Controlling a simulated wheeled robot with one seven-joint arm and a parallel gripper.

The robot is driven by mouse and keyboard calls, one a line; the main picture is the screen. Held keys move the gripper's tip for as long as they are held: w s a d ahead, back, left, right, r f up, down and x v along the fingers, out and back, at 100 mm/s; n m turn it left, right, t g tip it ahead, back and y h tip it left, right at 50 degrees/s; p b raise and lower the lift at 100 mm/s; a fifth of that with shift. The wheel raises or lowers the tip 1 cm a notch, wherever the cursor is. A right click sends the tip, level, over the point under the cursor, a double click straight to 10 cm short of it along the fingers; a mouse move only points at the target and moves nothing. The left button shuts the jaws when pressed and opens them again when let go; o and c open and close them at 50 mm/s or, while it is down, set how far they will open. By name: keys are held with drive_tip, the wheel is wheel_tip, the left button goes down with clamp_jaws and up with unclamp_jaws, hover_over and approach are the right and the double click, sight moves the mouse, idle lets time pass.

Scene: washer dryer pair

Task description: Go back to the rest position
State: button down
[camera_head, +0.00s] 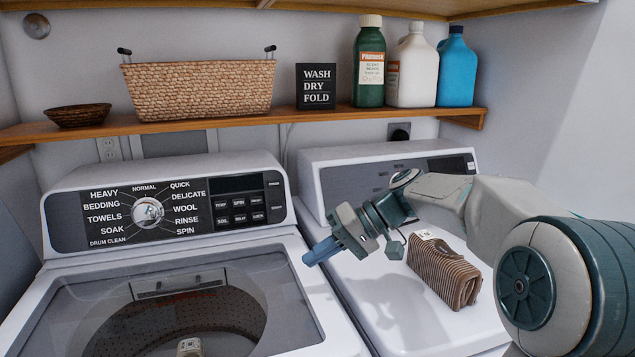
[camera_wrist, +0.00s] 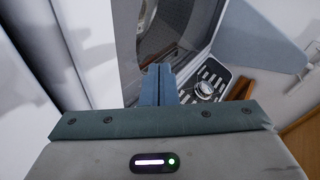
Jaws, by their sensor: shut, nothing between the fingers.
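My gripper (camera_head: 322,251) is shut and empty. In the head view its blue fingers point left and down over the gap between the two machines, near the right edge of the washer. It also shows in the wrist view (camera_wrist: 158,84), with the fingers together. My arm reaches in from the right, above the dryer (camera_head: 395,300). The washer (camera_head: 165,290) stands at the left, its glass lid (camera_head: 190,305) down and the drum visible through it.
A brown striped folded cloth or bag (camera_head: 445,270) lies on the dryer top under my arm. A wooden shelf (camera_head: 320,115) above holds a wicker basket (camera_head: 200,88), a small bowl (camera_head: 77,115), a black sign (camera_head: 316,86) and bottles (camera_head: 411,68).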

drive_tip(key=s+d+m+h+p, duration=0.1)
drive_tip(key=s+h, duration=0.1)
drive_tip(key=s, duration=0.1)
drive_tip(key=s+d+f+m+t+h+p, duration=0.1)
drive_tip(key=s+h+p, duration=0.1)
drive_tip(key=s, duration=0.1)
drive_tip(key=s+d+h+p, duration=0.1)
drive_tip(key=s+d, duration=0.1)
drive_tip(key=s, duration=0.1)
drive_tip(key=shift+s+d+f+m+h+p, duration=0.1)
drive_tip(key=shift+s+f+m+h+p, duration=0.1)
drive_tip(key=shift+m+h+p, duration=0.2)
drive_tip(key=s+d+m+t+h+p, duration=0.2)
drive_tip(key=s+d+h+p, duration=0.3)
drive_tip(key=s+d, duration=0.5)
drive_tip(key=shift+s+d+t+p, duration=0.25)
drive_tip(key=shift+s+t+p, duration=0.25)
drive_tip(key=shift+s, duration=0.55)
